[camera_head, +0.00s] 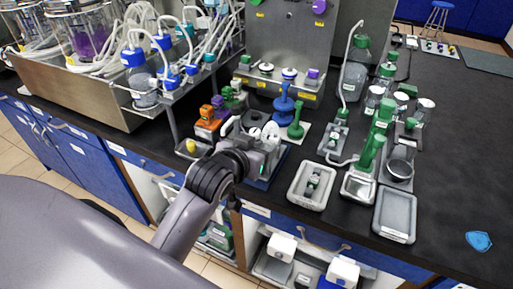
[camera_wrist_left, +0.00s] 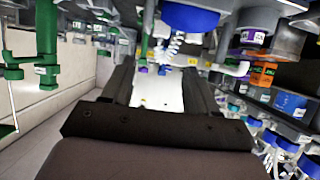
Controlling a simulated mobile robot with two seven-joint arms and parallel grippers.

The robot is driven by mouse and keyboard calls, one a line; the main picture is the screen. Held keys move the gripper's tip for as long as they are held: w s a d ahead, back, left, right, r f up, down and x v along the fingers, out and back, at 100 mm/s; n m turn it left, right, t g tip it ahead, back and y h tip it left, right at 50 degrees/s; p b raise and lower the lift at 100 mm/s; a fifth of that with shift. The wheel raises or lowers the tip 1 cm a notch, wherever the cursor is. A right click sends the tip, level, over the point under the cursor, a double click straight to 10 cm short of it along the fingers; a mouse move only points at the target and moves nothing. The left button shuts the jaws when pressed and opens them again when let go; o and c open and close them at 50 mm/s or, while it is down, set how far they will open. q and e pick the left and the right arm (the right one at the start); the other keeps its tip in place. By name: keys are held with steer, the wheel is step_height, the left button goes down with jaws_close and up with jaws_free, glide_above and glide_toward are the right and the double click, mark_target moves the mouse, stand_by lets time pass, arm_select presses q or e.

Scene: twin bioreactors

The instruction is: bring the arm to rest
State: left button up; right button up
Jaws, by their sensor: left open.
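My left arm comes in from the lower left of the head view. Its gripper (camera_head: 266,146) is low over the front part of the black bench, close to small equipment there. In the left wrist view the two dark fingers (camera_wrist_left: 162,88) stand apart, with a pale surface and no held object visible between them. A blue-bottomed part (camera_wrist_left: 190,17) hangs just beyond the fingertips; I cannot tell whether it touches. My right gripper is in neither view.
A blue stand (camera_head: 284,108) and a green stand (camera_head: 296,128) are just behind the gripper. Grey trays (camera_head: 394,214) lie to the right. An orange block (camera_head: 207,130) is to the left.

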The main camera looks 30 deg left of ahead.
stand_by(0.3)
arm_select(q)
steer(key=s+f+m+g, duration=0.1)
steer(key=s+f+g, duration=0.5)
steer(key=s, duration=0.7)
steer(key=s+f+m+g, duration=0.1)
steer(key=s+f+g, duration=0.2)
steer(key=s+f, duration=0.65)
steer(key=w+d+f+t+h, duration=0.2)
steer(key=w+f+t, duration=0.1)
steer(key=f+t, duration=0.3)
steer(key=shift+w+d+m+h, duration=0.15)
steer(key=shift+d+m+h, duration=0.15)
steer(key=shift+m, duration=0.1)
